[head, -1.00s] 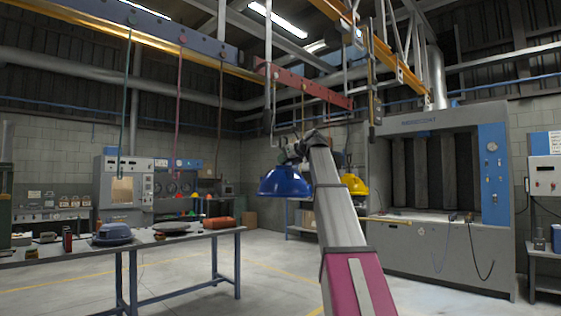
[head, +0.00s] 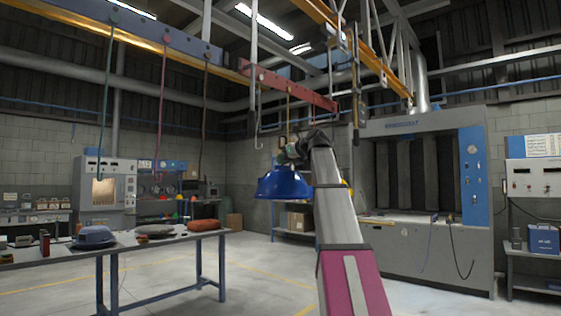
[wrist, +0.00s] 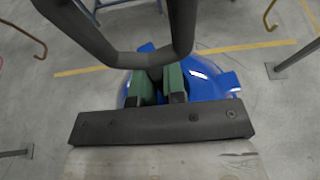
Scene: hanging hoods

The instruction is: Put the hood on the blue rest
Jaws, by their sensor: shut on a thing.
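A glossy blue hood (head: 284,184), a wide dome, hangs from my gripper (head: 290,152) in the air at mid-picture in the head view. In the wrist view my gripper (wrist: 160,86) is shut, with green finger pads at the top of the blue hood (wrist: 205,80); the exact grip point is hidden between them. The hood is clear of the floor. A blue-grey rounded thing (head: 94,236), seemingly the blue rest, sits on the table (head: 170,246) at left, well apart from the hood.
A dark flat thing (head: 157,232) and an orange-red one (head: 204,225) also lie on the table. Hooks and cords hang from overhead beams (head: 290,84). A yellow hood (head: 349,190) is almost hidden behind my arm. A spray booth (head: 425,255) stands right. Open floor lies between.

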